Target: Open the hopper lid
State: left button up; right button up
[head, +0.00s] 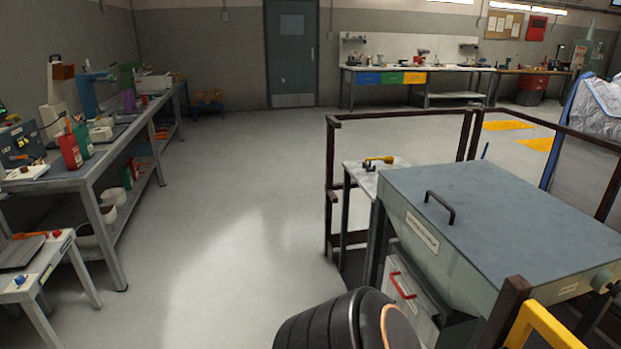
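The hopper (430,250) stands at the right, a pale grey-green box with a label on its front and sides tapering down. Its flat blue-grey lid (530,215) lies shut across the top. A black bar handle (440,206) is fixed on the lid near its left front edge, and nothing touches it. A dark rounded part of my own arm with an orange ring shows at the bottom centre, in front of and left of the hopper. Neither of my grippers is in view.
Dark brown rails (400,116) enclose the hopper's back and left. A yellow bar (545,325) is at the bottom right. A small table (352,175) stands behind the hopper. A long cluttered workbench (90,180) runs along the left; the floor (230,200) between is clear.

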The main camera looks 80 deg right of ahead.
aim_at(503, 225)
jog(key=z, duration=3.7)
jog(key=i+j+z, duration=0.1)
jog(key=z, duration=0.3)
jog(key=j+z, duration=0.2)
jog(key=z, duration=0.2)
jog(key=i+j+z, duration=0.2)
jog(key=j, duration=0.25)
jog(key=j+z, duration=0.25)
jog(key=j, duration=0.2)
jog(key=k+j+z, duration=0.2)
jog(key=j, duration=0.75)
jog(key=i+j, duration=0.1)
jog(key=j, duration=0.85)
jog(key=i+j, duration=0.1)
jog(key=j, duration=0.85)
jog(key=l+z, duration=0.05)
